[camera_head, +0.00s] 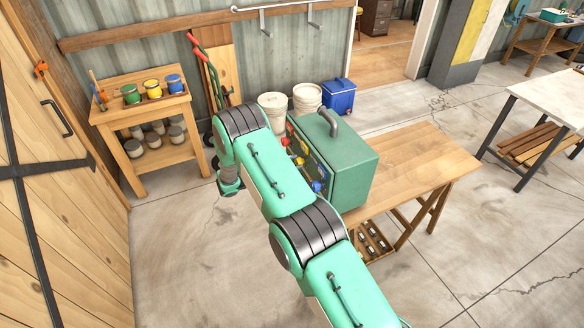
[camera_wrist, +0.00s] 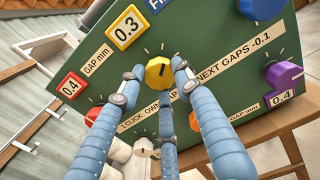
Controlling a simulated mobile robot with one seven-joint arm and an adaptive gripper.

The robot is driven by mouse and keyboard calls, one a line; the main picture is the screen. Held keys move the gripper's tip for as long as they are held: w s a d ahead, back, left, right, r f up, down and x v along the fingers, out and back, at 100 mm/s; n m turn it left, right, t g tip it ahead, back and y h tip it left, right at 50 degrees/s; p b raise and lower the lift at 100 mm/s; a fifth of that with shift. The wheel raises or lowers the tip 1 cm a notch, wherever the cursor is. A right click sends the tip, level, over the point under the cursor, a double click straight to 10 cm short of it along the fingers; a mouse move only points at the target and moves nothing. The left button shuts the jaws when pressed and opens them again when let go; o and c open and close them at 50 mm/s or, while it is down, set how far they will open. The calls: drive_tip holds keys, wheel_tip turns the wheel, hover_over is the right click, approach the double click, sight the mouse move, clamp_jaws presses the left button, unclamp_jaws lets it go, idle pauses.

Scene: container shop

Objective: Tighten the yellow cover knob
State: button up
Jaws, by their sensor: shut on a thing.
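The yellow cover knob (camera_wrist: 159,73) is on the dark green panel (camera_wrist: 225,75) in the wrist view, with a black pointer line on its face and tick marks around it. My gripper (camera_wrist: 157,76) has blue segmented fingers. Two fingertips close on the knob's left and right sides, and a third finger lies just below it. The gripper is shut on the knob. A yellow plate (camera_wrist: 126,29) reading 0.3 is above left of the knob.
Close to the fingers are a red knob (camera_wrist: 93,116), an orange knob (camera_wrist: 194,121), a purple knob (camera_wrist: 284,75) and a blue knob (camera_wrist: 262,8). The box stands on a wooden table (camera_head: 425,160).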

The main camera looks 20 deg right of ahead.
drive_tip(key=m+b, duration=0.3)
drive_tip(key=b, duration=0.1)
drive_tip(key=shift+f+m, duration=0.25)
drive_tip(key=shift+m, duration=0.15)
drive_tip(key=m+b, duration=0.3)
drive_tip(key=shift+r, duration=0.1)
drive_tip(key=shift+m, duration=0.4)
drive_tip(key=o, duration=1.2)
drive_tip(key=shift+r, duration=0.1)
drive_tip(key=shift+a, duration=0.1)
drive_tip(key=a, duration=1.1)
drive_tip(key=shift+a, duration=0.4)
drive_tip(key=shift+r, duration=0.1)
